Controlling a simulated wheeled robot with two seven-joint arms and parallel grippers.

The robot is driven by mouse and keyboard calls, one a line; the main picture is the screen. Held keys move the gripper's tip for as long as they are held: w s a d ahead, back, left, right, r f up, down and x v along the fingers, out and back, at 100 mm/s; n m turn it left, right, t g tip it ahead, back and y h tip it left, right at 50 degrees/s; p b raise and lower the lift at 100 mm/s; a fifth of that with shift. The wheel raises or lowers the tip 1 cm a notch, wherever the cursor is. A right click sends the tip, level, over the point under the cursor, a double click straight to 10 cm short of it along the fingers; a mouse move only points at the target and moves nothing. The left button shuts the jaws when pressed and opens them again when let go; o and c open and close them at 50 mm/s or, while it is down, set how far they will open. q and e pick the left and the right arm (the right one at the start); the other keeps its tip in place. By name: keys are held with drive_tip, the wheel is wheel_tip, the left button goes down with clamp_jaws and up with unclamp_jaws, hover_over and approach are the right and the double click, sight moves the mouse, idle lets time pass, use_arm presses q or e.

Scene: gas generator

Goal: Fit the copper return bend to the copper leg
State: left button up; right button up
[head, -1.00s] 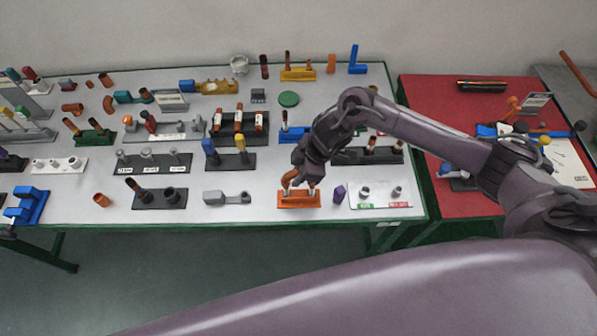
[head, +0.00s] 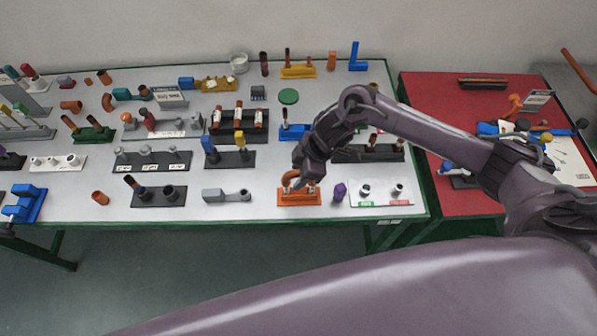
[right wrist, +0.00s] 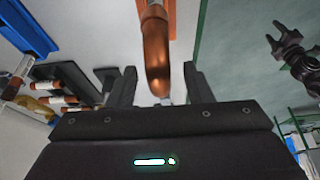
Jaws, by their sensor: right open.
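The copper return bend (head: 290,181) is at the orange base (head: 298,198) near the table's front edge. In the right wrist view the bend (right wrist: 156,55) is a shiny copper curve between my finger pads. My right gripper (head: 302,175) is open around it, with a gap to each finger (right wrist: 160,88). The copper leg is mostly hidden by the bend and gripper, so I cannot tell how fully they join. A dark tip at the left edge of the head view appears to be my left gripper (head: 6,232); its jaws are unclear.
A purple piece (head: 339,191) stands just right of the orange base. Beyond it is a white plate (head: 380,200) with two pegs. A grey block (head: 226,196) lies to the left. Racks of fittings fill the table behind; a red table (head: 470,110) adjoins at right.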

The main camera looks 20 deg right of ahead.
drive_tip(key=b+v, duration=0.1)
drive_tip(key=v, duration=0.6)
drive_tip(key=shift+d+r, duration=0.1)
drive_tip(key=shift+r, duration=0.05)
idle(0.3)
